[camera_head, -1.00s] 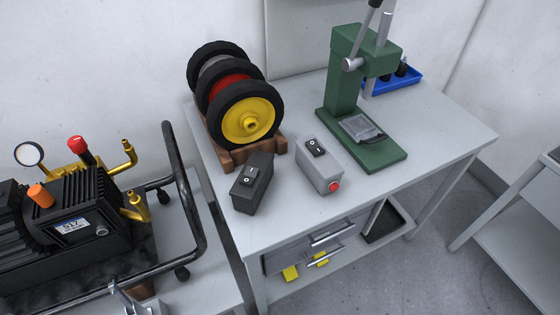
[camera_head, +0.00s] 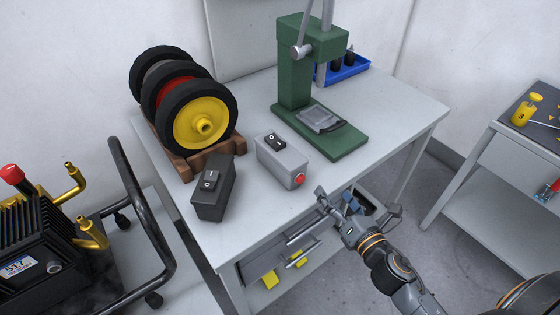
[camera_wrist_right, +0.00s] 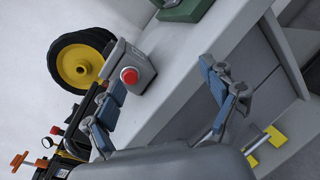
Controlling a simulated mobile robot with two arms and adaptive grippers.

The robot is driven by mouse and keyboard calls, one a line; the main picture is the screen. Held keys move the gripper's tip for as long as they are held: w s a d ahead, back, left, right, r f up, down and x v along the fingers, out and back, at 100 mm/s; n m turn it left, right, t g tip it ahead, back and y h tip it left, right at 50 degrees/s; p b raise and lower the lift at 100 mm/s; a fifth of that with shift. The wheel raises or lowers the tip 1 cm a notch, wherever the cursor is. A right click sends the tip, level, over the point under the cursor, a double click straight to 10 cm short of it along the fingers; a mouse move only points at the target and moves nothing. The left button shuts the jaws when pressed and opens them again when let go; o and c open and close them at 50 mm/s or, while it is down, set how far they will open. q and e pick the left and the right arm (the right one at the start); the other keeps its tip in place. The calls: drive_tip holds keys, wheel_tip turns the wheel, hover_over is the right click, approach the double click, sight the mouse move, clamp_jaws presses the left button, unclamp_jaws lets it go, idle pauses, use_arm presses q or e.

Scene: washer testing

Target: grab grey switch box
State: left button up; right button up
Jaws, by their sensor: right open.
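The grey switch box (camera_head: 281,160) stands on the table, with a black rocker switch on top and a red button on its right end. It also shows in the right wrist view (camera_wrist_right: 142,76), its red button facing the camera. My right gripper (camera_head: 358,199) is open and empty, in front of the table's front edge, right of and nearer than the box, not touching it. In the right wrist view the open fingers (camera_wrist_right: 170,98) frame the table edge, with the box ahead toward the left finger. My left gripper is not in view.
A black switch box (camera_head: 213,188) stands left of the grey one. Behind are a wheel stand (camera_head: 185,165) and a green press (camera_head: 290,85). A blue tray (camera_head: 345,70) sits at the back. Drawer handles (camera_head: 300,255) stick out below the table's front edge.

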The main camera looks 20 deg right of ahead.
sight(300, 174)
drive_tip(key=w+a+n+y+p, duration=0.1)
drive_tip(key=w+a+n, duration=0.1)
drive_tip(key=n, duration=0.1)
drive_tip(key=w+a+r+n+y, duration=0.1)
drive_tip(key=w+a+n+y, duration=0.1)
drive_tip(key=w+n, duration=0.1)
drive_tip(key=w+a+r+n+y+p, duration=0.1)
drive_tip(key=w+a+n, duration=0.1)
drive_tip(key=a+n, duration=0.1)
drive_tip(key=shift+w+r+n+y+p, duration=0.2)
drive_tip(key=shift+r+n+y+p, duration=0.05)
drive_tip(key=shift+n+y+p, duration=0.1)
drive_tip(key=p+x, duration=0.1)
drive_tip(key=x, duration=0.3)
drive_tip(key=shift+w+r+p, duration=0.1)
drive_tip(key=shift+w+p, duration=0.15)
drive_tip(key=shift+p, duration=0.15)
drive_tip(key=shift+w+a, duration=0.25)
drive_tip(key=shift+w, duration=0.1)
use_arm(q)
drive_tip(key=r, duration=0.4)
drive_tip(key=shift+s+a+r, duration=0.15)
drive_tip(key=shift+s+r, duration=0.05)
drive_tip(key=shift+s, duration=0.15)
use_arm(e)
drive_tip(key=shift+s, duration=0.1)
